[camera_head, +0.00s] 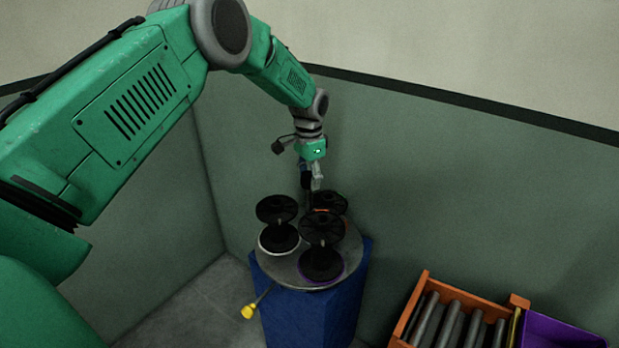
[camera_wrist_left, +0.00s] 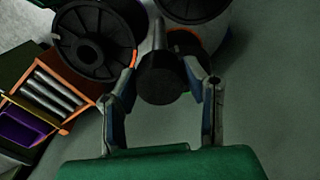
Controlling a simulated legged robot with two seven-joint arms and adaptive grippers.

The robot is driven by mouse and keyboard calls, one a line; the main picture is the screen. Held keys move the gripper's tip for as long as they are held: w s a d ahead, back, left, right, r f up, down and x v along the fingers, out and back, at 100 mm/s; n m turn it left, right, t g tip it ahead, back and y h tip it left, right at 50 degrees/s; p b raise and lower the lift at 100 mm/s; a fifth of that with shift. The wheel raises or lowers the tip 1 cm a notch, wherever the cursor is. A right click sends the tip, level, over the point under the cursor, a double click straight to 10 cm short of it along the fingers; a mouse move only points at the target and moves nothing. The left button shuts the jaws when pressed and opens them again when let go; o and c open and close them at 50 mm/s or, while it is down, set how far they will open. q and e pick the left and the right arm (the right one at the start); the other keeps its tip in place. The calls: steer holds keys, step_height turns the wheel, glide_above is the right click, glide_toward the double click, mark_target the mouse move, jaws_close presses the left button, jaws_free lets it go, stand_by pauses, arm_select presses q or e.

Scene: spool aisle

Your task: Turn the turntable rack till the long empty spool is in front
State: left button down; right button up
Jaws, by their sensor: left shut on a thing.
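The turntable rack is a grey round plate (camera_head: 288,272) on a blue pedestal (camera_head: 300,318). Black-flanged spools stand on it: one with a white rim at its base (camera_head: 278,209) at the left, one with a purple rim (camera_head: 322,228) at the front, and one with orange (camera_head: 331,201) at the back right. I cannot tell which is the long empty spool. My left gripper (camera_head: 311,190) points down behind the spools. In the left wrist view its fingers (camera_wrist_left: 160,68) close around a black knob (camera_wrist_left: 161,80) on a grey rod. My right gripper is not in view.
A yellow-tipped rod (camera_head: 248,311) sticks out from the plate at the front left. An orange crate (camera_head: 403,319) of grey rolls and a purple bin (camera_head: 560,333) stand at the lower right. Green-grey walls close in behind the rack. Floor shows at the left.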

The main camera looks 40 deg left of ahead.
arm_select(q)
steer(key=shift+w+r+m, duration=0.1)
steer(key=shift+w+m, duration=0.05)
steer(key=shift+m, duration=5.65)
steer(key=c, duration=1.2)
jaws_free()
steer(key=shift+o, duration=1.4)
